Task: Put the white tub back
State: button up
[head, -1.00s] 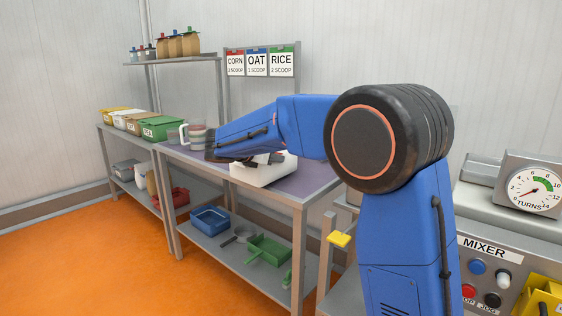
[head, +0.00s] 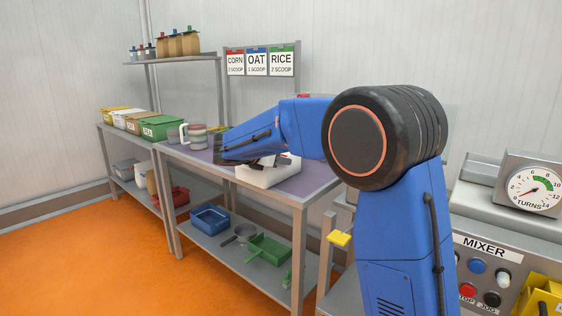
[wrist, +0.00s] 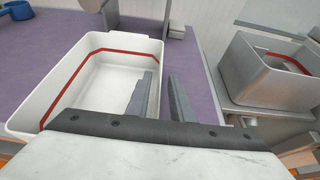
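The white tub (head: 262,179) stands on the purple-topped bench (head: 318,178), partly behind my arm in the head view. In the wrist view the tub (wrist: 20,112) is an open, empty box with a red line around its inside. My gripper (wrist: 161,75) is at the tub's right wall, with one grey finger inside the tub and the other outside it. A gap shows between the fingers, wider than the thin rim, so the gripper looks open around the wall. In the head view my gripper's fingers are mostly hidden.
A jug and cups (head: 196,137) stand left on the bench. Lidded bins (head: 160,128) fill the bench beyond. Blue (head: 210,219) and green (head: 268,249) trays lie on the lower shelf. A steel hopper (wrist: 258,82) is right in the wrist view. The mixer panel (head: 482,247) is at right.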

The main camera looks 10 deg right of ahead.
jog(key=shift+s+a+r, duration=0.1)
jog(key=shift+a+r, duration=0.05)
jog(key=shift+r, duration=0.05)
jog(key=v, duration=1.2)
jog(key=s+d+f+m+g+y, duration=0.25)
jog(key=s+d+m, duration=0.45)
jog(key=s, duration=0.4)
jog(key=s+d+f+m+g+y, duration=0.15)
jog(key=s+d+f+m, duration=0.25)
jog(key=s+d, duration=0.6)
jog(key=s+a+f+m+y, duration=0.1)
jog(key=s+f+m, duration=0.3)
jog(key=s, duration=0.4)
jog(key=s+f+m+y, duration=0.3)
jog(key=s+f+m, duration=0.1)
jog(key=s, duration=0.4)
jog(key=s+a+f+m+y, duration=0.1)
jog(key=s+f+m+y, duration=0.2)
jog(key=s+f+m, duration=0.2)
jog(key=s+m, duration=0.1)
jog(key=s, duration=0.2)
jog(key=shift+a+t, duration=0.3)
jog(key=shift+t, duration=0.1)
jog(key=shift+s, duration=0.15)
